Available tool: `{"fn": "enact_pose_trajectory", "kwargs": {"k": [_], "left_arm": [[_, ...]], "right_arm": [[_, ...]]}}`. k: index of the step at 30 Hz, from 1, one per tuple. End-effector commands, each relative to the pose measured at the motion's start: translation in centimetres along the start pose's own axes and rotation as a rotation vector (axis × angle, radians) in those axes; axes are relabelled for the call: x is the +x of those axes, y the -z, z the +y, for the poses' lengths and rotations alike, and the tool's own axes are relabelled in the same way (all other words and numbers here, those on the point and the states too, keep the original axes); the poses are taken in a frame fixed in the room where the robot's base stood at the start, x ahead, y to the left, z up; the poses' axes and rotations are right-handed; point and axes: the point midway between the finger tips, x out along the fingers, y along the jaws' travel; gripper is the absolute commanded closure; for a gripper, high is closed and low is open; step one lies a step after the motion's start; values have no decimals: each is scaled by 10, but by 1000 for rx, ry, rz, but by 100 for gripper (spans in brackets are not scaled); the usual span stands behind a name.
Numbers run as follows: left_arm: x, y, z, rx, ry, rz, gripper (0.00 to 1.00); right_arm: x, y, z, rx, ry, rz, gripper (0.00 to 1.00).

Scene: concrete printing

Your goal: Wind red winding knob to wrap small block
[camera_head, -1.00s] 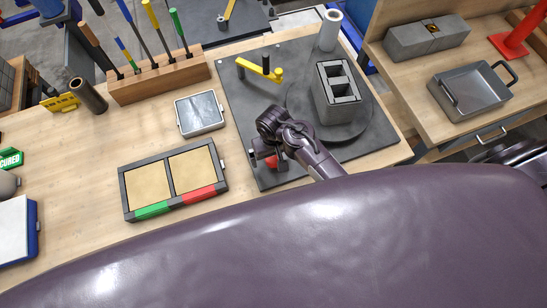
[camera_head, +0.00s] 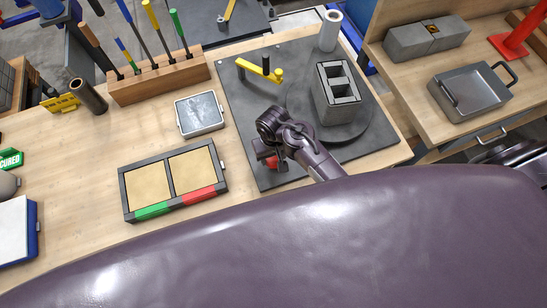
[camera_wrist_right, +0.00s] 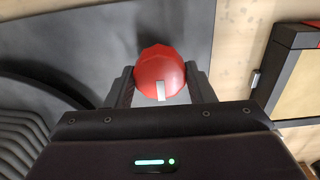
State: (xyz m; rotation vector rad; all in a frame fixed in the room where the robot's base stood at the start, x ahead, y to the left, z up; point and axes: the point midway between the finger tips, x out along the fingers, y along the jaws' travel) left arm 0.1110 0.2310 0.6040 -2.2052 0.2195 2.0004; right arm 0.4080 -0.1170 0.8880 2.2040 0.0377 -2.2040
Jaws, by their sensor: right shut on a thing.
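The red winding knob (camera_wrist_right: 160,72) sits between the fingers of my right gripper (camera_wrist_right: 160,88) in the right wrist view, and the gripper is shut on it. In the head view my right gripper (camera_head: 268,155) is at the near edge of the dark plate, with the red knob partly hidden under it. The small block (camera_head: 335,95), grey with two hollow cells, stands upright on the round turntable (camera_head: 355,130). A white roll (camera_head: 330,30) stands upright at the plate's far corner. I see no film on the block. My left gripper is not in view.
A yellow crank handle (camera_head: 262,70) stands on the dark plate (camera_head: 235,100). Left of the plate are a metal-lidded box (camera_head: 199,114) and a two-part tray (camera_head: 122,190) with green and red labels. A wooden tool rack (camera_head: 160,82) stands behind. A metal pan (camera_head: 470,90) is at right.

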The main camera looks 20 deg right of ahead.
Motion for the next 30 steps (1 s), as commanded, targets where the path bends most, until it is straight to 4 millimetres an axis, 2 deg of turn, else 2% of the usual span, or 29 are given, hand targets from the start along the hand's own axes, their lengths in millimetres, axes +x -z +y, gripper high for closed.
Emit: {"fn": "enact_pose_trajectory", "kwargs": {"k": [8, 12, 15, 24, 26, 30], "left_arm": [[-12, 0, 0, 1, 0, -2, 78], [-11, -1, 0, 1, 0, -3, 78], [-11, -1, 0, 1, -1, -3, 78], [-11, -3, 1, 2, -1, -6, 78], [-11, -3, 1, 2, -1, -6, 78], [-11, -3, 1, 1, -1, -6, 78]], "right_arm": [[-3, 0, 0, -98, -1, -2, 74], [0, 0, 1, -338, -2, 0, 74], [0, 0, 0, -432, -1, 0, 74], [0, 0, 0, -459, 0, 0, 75], [0, 0, 0, -531, -1, 0, 74], [0, 0, 1, -783, -1, -1, 74]]}}
